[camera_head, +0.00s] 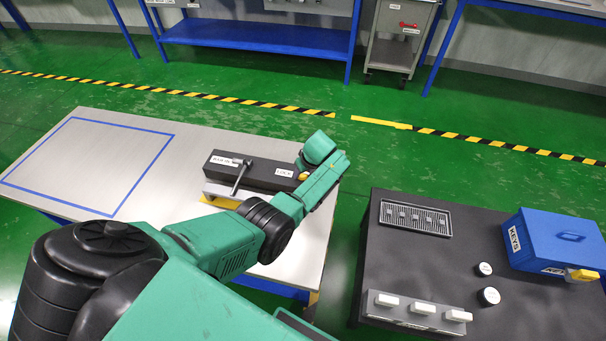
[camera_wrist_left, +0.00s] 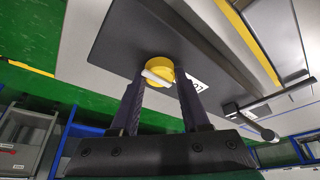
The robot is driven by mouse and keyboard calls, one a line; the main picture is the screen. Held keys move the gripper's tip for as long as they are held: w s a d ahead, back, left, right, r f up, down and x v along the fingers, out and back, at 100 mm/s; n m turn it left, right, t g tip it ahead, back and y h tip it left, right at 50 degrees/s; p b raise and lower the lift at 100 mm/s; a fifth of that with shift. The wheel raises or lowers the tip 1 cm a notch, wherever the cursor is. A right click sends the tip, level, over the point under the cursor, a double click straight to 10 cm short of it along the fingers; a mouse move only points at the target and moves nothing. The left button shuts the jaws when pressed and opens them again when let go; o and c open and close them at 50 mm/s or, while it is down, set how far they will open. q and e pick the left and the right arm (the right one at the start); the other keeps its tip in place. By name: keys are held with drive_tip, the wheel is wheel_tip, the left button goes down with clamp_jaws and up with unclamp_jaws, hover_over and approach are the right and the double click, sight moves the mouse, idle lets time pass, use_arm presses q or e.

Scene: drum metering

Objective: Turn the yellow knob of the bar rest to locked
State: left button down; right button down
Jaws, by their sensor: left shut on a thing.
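The bar rest (camera_head: 262,174) is a dark box on the light table, with a label at its left and a "LOCK" label at its right. Its yellow knob (camera_wrist_left: 160,66) is round with a white pointer bar across its face. In the head view the knob (camera_head: 303,177) is mostly covered by my left gripper. In the left wrist view my left gripper (camera_wrist_left: 160,83) has one finger on each side of the knob and is shut on it. The "LOCK" label (camera_wrist_left: 198,84) is partly hidden behind a finger. My right gripper is out of view.
A metal lever (camera_head: 241,176) stands out from the bar rest, left of the knob. A blue outlined square (camera_head: 121,127) on the table is empty. To the right, a dark table (camera_head: 430,262) bears a blue key box (camera_head: 553,240), a grey tray (camera_head: 416,217) and white blocks.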

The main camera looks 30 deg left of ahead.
use_arm(q)
drive_tip(key=shift+n, duration=0.3)
drive_tip(key=shift+c, duration=1.9)
unclamp_jaws()
drive_tip(key=shift+r, duration=0.1)
drive_tip(key=shift+d+r, duration=0.1)
drive_tip(key=shift+r, duration=0.15)
drive_tip(key=p+v, duration=0.2)
drive_tip(key=v, duration=0.3)
drive_tip(key=shift+r+p, duration=0.3)
drive_tip(key=shift+r, duration=0.05)
drive_tip(key=v, duration=0.8)
